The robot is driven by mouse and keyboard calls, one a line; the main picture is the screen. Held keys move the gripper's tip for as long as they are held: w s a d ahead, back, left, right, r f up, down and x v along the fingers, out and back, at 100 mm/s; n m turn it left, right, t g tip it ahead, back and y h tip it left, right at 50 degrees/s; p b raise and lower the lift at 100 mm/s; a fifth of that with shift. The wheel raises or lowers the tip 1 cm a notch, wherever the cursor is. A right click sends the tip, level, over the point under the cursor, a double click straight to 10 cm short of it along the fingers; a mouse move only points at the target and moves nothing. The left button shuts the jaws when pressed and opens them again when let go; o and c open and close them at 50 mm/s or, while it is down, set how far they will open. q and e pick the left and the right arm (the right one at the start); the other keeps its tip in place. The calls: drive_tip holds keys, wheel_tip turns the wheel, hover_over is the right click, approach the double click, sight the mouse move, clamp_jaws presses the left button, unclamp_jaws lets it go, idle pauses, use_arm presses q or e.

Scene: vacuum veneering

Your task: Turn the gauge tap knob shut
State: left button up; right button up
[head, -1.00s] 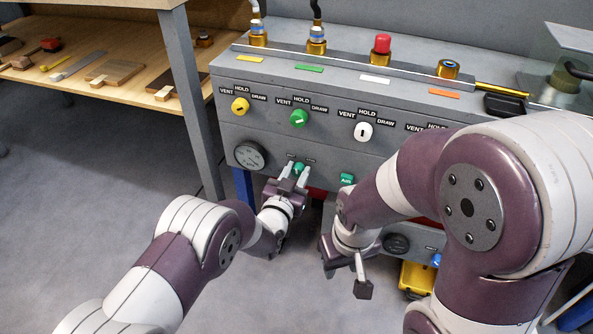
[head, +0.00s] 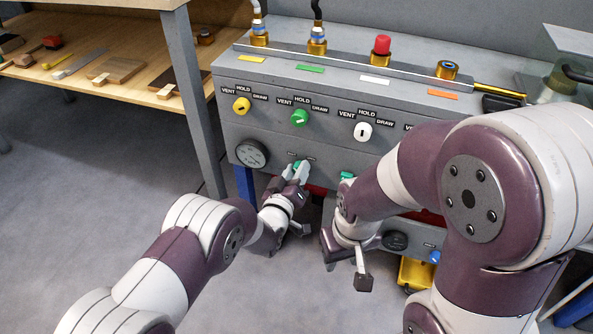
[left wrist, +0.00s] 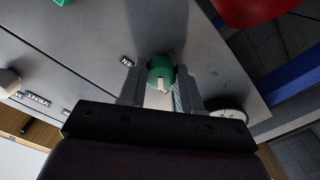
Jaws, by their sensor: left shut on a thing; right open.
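The gauge tap knob (left wrist: 160,72) is small and green with a pale pointer mark. It sits on the lower front of the grey panel, right of the round gauge (head: 251,153). My left gripper (head: 297,170) is shut on the knob, with one finger on each side of it in the left wrist view (left wrist: 161,88). In the head view the fingers hide most of the knob (head: 297,164). My right gripper (head: 345,270) hangs below the panel, open and apart from the knob.
Yellow (head: 241,105), green (head: 300,118) and white (head: 362,131) knobs sit higher on the panel. A green button (head: 347,175) is right of my left gripper. A wooden bench (head: 130,90) with tools stands at left. The floor at lower left is clear.

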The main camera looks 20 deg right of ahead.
use_arm(q)
drive_tip(key=shift+f, duration=0.1)
idle(0.4)
drive_tip(key=o, duration=1)
drive_tip(key=shift+o, duration=0.2)
drive_tip(key=p+v, duration=0.5)
drive_tip(key=v, duration=0.7)
drive_tip(key=shift+s+a, duration=0.2)
drive_tip(key=shift+s, duration=0.1)
